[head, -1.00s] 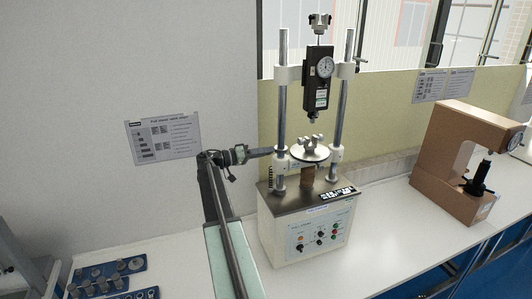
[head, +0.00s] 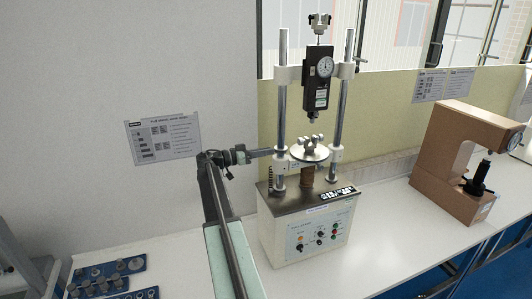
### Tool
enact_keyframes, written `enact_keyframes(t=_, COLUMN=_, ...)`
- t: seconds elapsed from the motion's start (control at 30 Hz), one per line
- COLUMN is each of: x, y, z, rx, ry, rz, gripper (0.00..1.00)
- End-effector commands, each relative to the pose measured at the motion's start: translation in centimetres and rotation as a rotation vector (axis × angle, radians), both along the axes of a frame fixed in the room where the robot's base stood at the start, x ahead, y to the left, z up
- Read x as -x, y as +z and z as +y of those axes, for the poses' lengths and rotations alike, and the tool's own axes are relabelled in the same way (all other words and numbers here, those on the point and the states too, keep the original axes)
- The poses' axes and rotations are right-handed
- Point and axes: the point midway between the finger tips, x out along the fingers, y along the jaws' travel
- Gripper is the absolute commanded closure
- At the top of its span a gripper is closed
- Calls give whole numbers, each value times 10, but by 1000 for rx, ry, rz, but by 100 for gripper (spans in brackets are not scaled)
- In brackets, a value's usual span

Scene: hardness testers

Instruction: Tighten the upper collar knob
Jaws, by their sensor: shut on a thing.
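The test stand (head: 305,235) has two steel posts, with a crosshead carrying a dial gauge (head: 324,67) high up. White upper collars (head: 288,75) sit at gauge height. Lower white collars (head: 281,154) sit level with a round plate (head: 309,152). My gripper (head: 269,152) reaches in from the left and is shut at the lower collar on the left post. The knob in its jaws is hidden by the fingers and too small to make out. My gripper is well below the upper collars.
A brown hardness tester (head: 452,155) stands to the right on the white bench. Blue trays (head: 108,275) with small metal parts lie at the lower left. A notice (head: 163,138) hangs on the wall behind my arm.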

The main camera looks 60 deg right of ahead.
Motion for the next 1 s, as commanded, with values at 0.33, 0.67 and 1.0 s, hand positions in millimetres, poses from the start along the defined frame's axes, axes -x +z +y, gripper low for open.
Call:
enact_keyframes(t=0.33, x=0, y=0, z=1, rx=0, ry=-2, rz=0, gripper=78)
enact_keyframes(t=0.67, x=0, y=0, z=1, rx=0, ry=0, rz=0, gripper=59)
enact_keyframes(t=1.0, x=-29, y=0, z=40, rx=0, ry=2, rz=0, gripper=59)
